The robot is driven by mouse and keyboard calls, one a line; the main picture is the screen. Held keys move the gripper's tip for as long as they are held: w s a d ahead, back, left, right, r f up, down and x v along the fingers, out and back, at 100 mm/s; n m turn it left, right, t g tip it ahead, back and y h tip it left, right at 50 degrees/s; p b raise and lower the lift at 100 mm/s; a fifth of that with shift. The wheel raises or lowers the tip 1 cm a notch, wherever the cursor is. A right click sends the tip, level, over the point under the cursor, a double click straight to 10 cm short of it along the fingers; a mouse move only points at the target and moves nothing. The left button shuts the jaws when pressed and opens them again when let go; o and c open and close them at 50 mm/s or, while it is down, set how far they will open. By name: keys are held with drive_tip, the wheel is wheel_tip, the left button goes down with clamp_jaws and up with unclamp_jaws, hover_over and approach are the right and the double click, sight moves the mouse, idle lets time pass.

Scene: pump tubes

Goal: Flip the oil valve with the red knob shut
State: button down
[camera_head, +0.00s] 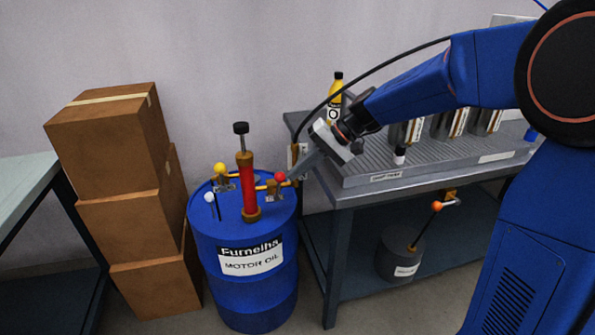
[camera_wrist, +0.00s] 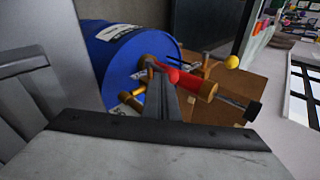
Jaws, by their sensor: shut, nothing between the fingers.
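The red knob (camera_head: 280,177) sits at the brass oil valve (camera_head: 274,187), on the right side of the red pump tube (camera_head: 246,180) atop the blue motor oil drum (camera_head: 243,262). My gripper (camera_head: 297,174) is shut and empty, with its tip close to the right of the red knob. The red tube (camera_wrist: 196,86) shows just beyond.
A yellow knob (camera_head: 220,168) and a white knob (camera_head: 209,197) stand on the drum's left side. Stacked cardboard boxes (camera_head: 125,205) are left of the drum. A dark workbench (camera_head: 345,198) with a grey tray (camera_head: 375,172) stands to the right. A small grey can (camera_head: 400,257) sits below.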

drive_tip(key=shift+a, duration=0.1)
drive_tip(key=shift+s+a+r+h, duration=0.1)
drive_tip(key=shift+a+r+h, duration=0.2)
drive_tip(key=shift+a, duration=0.15)
drive_tip(key=shift+s+a+r+h, duration=0.1)
drive_tip(key=shift+a+r+h, duration=0.2)
drive_tip(key=shift+a, duration=0.15)
drive_tip(key=shift+r, duration=0.1)
